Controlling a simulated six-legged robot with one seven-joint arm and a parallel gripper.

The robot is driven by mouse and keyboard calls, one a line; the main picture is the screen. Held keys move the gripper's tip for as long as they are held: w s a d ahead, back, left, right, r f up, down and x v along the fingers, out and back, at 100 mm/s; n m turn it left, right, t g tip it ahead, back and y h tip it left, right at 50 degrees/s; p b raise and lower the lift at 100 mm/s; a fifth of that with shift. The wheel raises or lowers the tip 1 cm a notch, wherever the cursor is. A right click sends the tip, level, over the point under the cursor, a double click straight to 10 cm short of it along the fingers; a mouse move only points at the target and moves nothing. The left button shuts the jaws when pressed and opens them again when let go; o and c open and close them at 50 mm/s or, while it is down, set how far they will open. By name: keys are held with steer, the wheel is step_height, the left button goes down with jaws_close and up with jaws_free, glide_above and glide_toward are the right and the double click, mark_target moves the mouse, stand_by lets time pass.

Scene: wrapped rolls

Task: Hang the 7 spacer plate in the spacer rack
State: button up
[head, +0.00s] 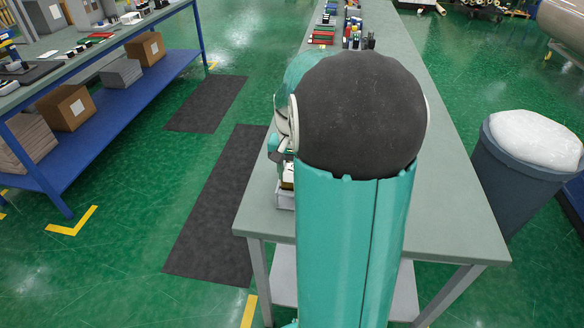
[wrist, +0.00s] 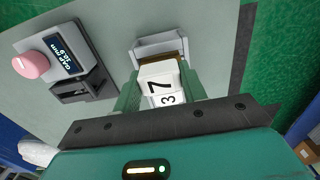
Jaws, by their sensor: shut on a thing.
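My gripper (wrist: 158,84) shows in the wrist view, with its teal fingers on either side of a white piece marked 7 (wrist: 150,74), the 7 spacer plate. It is shut on this plate. A black 3 also shows on white just below the 7; I cannot tell whether it is on the same plate or another. A pale grey holder (wrist: 158,44) with a brownish inner edge stands just beyond the plate. I cannot tell whether it is the spacer rack, or whether the plate touches it. In the head view my arm hides most of the gripper and plate.
A gauge with a pink knob (wrist: 31,65) and lit display stands left of the holder on the grey bench (head: 455,190). Several coloured items (head: 352,30) lie at the bench's far end. A grey bin (head: 520,165) stands to the right. Dark mats (head: 215,215) lie on the left floor.

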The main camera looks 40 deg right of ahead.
steer(key=shift+f, duration=1.7)
steer(key=o, duration=1.3)
steer(key=shift+r, duration=0.1)
step_height(320, 180, up, 14)
steer(key=shift+f, duration=0.2)
steer(key=shift+a, duration=0.1)
